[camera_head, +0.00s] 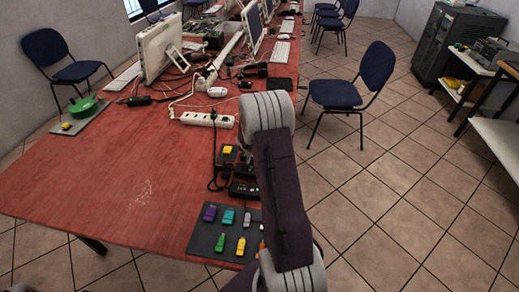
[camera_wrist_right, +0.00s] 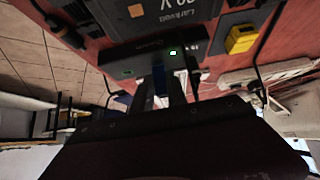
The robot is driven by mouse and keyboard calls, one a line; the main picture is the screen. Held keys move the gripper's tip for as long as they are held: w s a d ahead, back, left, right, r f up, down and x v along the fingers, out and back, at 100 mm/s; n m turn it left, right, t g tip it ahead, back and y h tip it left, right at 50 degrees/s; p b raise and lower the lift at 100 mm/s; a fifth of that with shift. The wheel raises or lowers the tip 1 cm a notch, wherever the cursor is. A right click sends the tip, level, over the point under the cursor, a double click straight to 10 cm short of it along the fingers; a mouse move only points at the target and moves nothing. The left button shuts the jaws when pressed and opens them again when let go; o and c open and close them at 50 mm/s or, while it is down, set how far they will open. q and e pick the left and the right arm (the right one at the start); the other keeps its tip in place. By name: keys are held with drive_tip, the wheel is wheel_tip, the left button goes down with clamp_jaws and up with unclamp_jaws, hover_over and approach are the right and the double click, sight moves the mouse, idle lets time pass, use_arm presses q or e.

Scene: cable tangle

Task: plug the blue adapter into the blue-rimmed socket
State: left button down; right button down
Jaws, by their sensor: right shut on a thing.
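In the right wrist view my right gripper (camera_wrist_right: 159,94) is shut on the blue adapter (camera_wrist_right: 158,79), which shows as a small dark blue piece between the fingertips. The adapter is at the near side of a long black unit (camera_wrist_right: 125,65) with a lit green light. I cannot tell whether it touches the unit or is in it. A blue rim on a socket cannot be made out. In the head view the black unit (camera_head: 240,190) lies near the table's right edge, and my right arm hides the gripper and adapter. My left gripper is not in view.
A yellow adapter (camera_head: 228,149) sits on a black block, also seen in the wrist view (camera_wrist_right: 240,39). A white power strip (camera_head: 197,118) and cables lie beyond.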

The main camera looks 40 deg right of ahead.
drive_tip(key=shift+f+b, duration=0.25)
drive_tip(key=shift+b, duration=0.1)
drive_tip(key=c, duration=1.2)
unclamp_jaws()
drive_tip(key=shift+c, duration=0.2)
drive_tip(key=shift+r, duration=0.1)
drive_tip(key=v, duration=0.9)
drive_tip(key=shift+p, duration=0.3)
drive_tip(key=shift+a, duration=0.1)
